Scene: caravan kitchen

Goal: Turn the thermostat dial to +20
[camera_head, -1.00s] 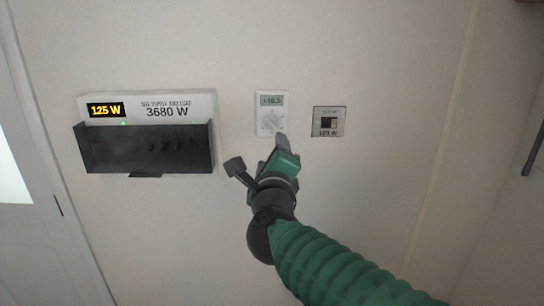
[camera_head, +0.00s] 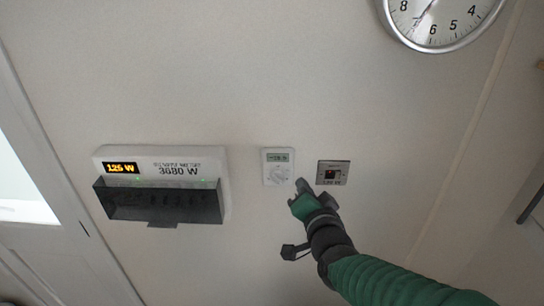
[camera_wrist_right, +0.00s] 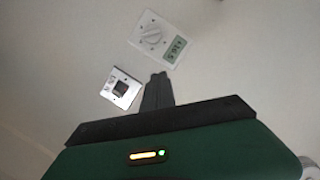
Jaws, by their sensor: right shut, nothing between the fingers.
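My left gripper is not in view.
A square switch plate (camera_head: 333,173) is right of the thermostat, close to my right fingers; it also shows in the wrist view (camera_wrist_right: 113,96). A power meter (camera_head: 215,160) with a dark tray (camera_head: 160,206) juts out on the left. A round clock (camera_head: 440,42) hangs above right.

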